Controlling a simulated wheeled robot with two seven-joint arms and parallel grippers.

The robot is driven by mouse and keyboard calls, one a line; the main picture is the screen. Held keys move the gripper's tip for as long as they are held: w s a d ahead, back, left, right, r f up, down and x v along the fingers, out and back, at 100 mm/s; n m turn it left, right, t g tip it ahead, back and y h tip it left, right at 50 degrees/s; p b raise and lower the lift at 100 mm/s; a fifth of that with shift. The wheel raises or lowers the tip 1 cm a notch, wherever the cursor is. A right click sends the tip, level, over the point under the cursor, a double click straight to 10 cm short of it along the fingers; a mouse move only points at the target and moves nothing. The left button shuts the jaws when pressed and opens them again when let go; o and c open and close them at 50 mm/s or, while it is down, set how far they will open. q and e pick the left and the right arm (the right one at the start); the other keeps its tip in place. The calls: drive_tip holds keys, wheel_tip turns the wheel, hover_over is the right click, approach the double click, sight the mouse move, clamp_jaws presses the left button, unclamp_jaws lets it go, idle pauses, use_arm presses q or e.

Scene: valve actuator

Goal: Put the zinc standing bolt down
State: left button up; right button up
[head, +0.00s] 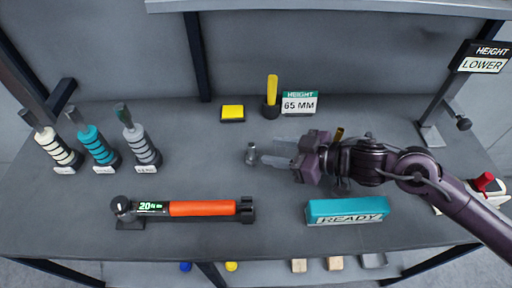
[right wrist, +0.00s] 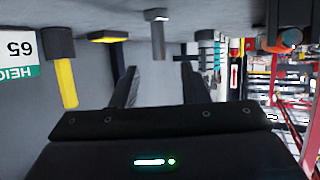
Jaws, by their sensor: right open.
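The zinc standing bolt (head: 251,154) stands upright on the grey table, broad end down, left of my right gripper in the head view. It also shows at the top of the right wrist view (right wrist: 158,38), which is upside down, in line with the gap between the fingers. My right gripper (head: 270,158) is open and empty. Its two dark fingers (right wrist: 158,82) point at the bolt, and I see a gap between their tips and the bolt. My left gripper is not in view.
A yellow pin in a dark holder (head: 271,97), a 65 MM sign (head: 299,103) and a yellow block (head: 232,113) stand behind. An orange-handled wrench (head: 200,208) and a teal READY block (head: 346,209) lie in front. Ringed posts (head: 95,147) stand left. A LOWER sign (head: 483,65) hangs right.

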sight(251, 144)
drive_tip(key=x, duration=0.2)
drive_tip(key=p+x, duration=0.1)
drive_tip(key=x, duration=0.4)
drive_tip(key=shift+w+r, duration=0.15)
drive_tip(key=shift+r, duration=0.1)
drive_tip(key=shift+w+a+f, duration=0.15)
drive_tip(key=shift+a+f, duration=0.1)
drive_tip(key=shift+a, duration=0.15)
clamp_jaws()
